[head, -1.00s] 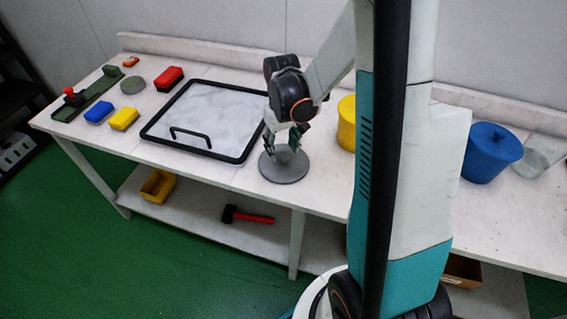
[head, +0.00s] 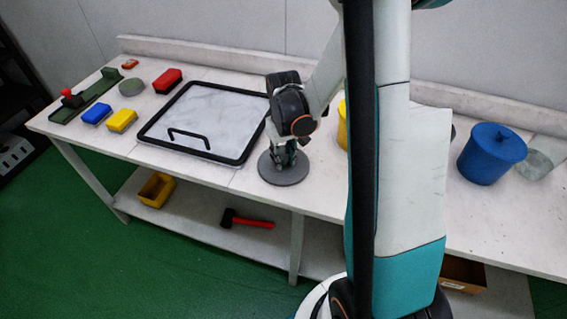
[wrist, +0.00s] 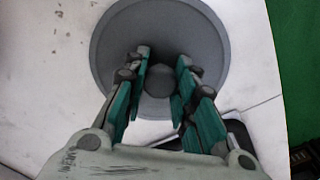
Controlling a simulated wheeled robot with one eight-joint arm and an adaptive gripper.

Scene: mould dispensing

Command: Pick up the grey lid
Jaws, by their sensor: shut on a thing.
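The grey lid (head: 285,176) is a flat round disc at the front middle of the table, to the right of the black-framed tray. It also shows in the wrist view (wrist: 205,35), with its round knob (wrist: 158,82) between my fingers. My gripper (head: 286,153) points down over the lid, and its green-padded fingers (wrist: 163,62) are shut on the knob. The lid looks level and at table height; I cannot tell whether it touches the table. The knob is mostly hidden by my gripper in the head view.
The black-framed tray (head: 141,134) lies close on the left. Blue (head: 97,113), yellow (head: 121,121) and red (head: 167,80) blocks lie further left. A blue lidded pot (head: 490,155) stands right; a yellow pot (head: 342,125) is mostly hidden behind my arm.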

